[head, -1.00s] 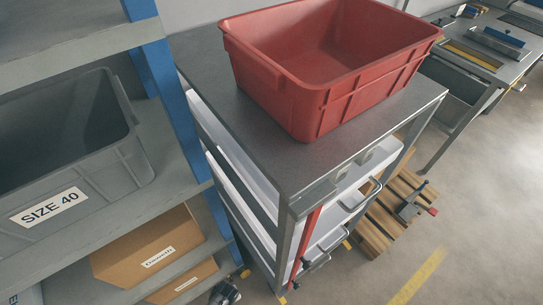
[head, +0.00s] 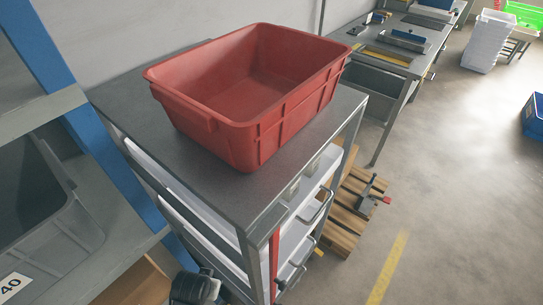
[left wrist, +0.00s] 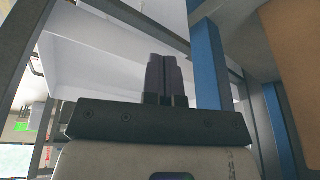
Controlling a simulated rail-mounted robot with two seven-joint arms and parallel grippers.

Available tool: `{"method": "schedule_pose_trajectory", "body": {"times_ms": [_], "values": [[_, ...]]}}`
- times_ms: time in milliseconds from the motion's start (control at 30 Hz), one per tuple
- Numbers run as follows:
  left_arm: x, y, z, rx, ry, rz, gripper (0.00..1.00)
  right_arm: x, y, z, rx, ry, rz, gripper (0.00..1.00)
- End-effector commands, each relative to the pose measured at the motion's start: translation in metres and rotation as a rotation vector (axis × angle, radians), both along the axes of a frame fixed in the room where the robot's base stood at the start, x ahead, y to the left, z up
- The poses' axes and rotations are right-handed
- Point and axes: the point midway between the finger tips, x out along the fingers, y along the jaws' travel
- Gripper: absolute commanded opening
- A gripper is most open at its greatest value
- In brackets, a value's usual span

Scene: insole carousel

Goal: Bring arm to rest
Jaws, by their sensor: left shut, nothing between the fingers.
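My left gripper (left wrist: 165,78) shows in the left wrist view with its two dark fingers together and nothing between them. It is beside the metal-framed cart (left wrist: 110,45), close to a blue shelf post (left wrist: 209,65). In the head view a dark part of my arm (head: 195,287) shows at the bottom, between the shelf and the cart; the fingertips are hidden there. My right gripper is in neither view.
An empty red bin (head: 245,95) stands on the cart's grey top (head: 130,100). A grey bin (head: 75,225) sits on the blue-posted shelf (head: 115,185) at left. Open floor (head: 450,200) extends to the right.

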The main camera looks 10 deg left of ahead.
Motion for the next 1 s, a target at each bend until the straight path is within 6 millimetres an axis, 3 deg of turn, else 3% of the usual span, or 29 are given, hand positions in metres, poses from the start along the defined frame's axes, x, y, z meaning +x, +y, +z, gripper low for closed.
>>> {"method": "schedule_pose_trajectory", "body": {"times_ms": [33,100,267,433,500,767,1000], "values": [[-0.008,-0.001,0.032,0.000,-0.039,-0.016,0.00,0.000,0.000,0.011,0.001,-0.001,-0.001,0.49],[-0.019,-0.003,0.063,-0.006,-0.086,-0.029,0.00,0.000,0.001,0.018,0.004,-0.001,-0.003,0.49],[-0.046,-0.008,0.122,-0.016,-0.178,-0.060,0.00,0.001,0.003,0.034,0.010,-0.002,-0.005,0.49],[-0.086,-0.012,0.172,-0.020,-0.223,-0.094,0.00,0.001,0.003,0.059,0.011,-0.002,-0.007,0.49],[-0.105,-0.013,0.180,-0.019,-0.200,-0.105,0.00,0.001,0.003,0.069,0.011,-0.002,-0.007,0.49],[-0.177,-0.010,0.175,-0.013,-0.012,-0.119,0.00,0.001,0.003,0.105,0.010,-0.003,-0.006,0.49],[-0.170,-0.010,0.222,-0.013,-0.027,-0.118,0.00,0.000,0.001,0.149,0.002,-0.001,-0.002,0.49]]}}
